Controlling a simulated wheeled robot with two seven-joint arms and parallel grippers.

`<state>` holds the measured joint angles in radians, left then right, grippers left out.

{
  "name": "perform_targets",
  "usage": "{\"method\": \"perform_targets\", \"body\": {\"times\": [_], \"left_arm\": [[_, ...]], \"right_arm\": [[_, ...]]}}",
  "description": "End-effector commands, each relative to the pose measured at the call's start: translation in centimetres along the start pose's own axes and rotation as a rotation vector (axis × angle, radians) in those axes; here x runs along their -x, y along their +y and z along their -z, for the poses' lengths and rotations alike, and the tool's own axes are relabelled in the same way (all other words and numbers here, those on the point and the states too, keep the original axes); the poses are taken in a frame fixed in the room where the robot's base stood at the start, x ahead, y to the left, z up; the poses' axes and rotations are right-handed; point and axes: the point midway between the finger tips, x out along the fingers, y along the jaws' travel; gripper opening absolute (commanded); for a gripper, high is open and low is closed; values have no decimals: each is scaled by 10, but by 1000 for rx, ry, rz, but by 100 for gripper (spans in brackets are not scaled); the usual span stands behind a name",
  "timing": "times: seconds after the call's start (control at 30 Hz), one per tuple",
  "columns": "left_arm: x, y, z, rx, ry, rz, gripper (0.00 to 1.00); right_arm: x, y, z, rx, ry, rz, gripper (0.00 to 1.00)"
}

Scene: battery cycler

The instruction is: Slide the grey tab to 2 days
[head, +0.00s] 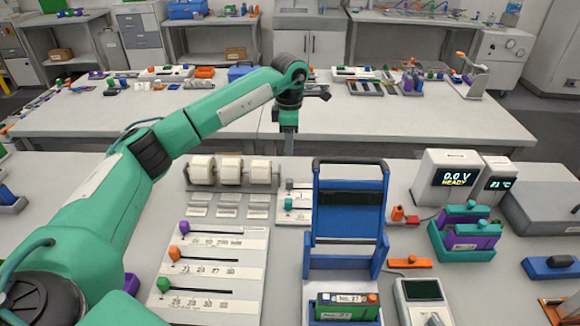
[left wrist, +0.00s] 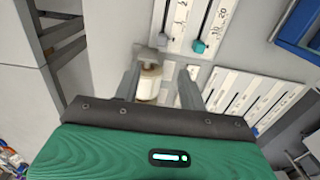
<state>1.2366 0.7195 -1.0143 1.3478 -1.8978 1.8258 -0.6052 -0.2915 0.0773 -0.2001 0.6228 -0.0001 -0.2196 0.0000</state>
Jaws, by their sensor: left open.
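The grey tab (head: 289,184) sits at the left end of the upper slot on a small white slider panel (head: 298,216), behind and left of the blue frame. In the left wrist view the grey tab (left wrist: 162,39) shows just beyond the fingertips. A teal tab (head: 289,204) sits at the left end of the slot below it; it also shows in the left wrist view (left wrist: 198,46). My left gripper (head: 288,150) points down above and behind the panel, open and apart from the tab. In the left wrist view its fingers (left wrist: 163,68) straddle the view of a white roll. My right gripper is not seen.
White rolls (head: 231,170) on a rack stand left of the small panel. A larger panel (head: 217,262) with orange and green tabs lies in front. The tall blue frame (head: 348,222) stands close on the right. A readout box (head: 449,178) is further right.

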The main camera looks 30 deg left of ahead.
Motion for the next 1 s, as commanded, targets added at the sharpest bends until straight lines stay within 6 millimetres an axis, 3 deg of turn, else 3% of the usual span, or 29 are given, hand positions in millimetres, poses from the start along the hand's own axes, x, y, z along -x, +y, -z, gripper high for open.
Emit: {"method": "perform_targets", "body": {"times": [0.27,0.63,0.8,1.0], "left_arm": [[-41,-1,0,1,2,5,42],[-114,-1,0,0,2,4,42],[-131,-1,0,0,1,2,42],[-137,0,0,0,1,1,42]], "right_arm": [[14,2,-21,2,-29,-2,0],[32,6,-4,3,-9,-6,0],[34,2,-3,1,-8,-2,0],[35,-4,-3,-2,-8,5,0]]}}
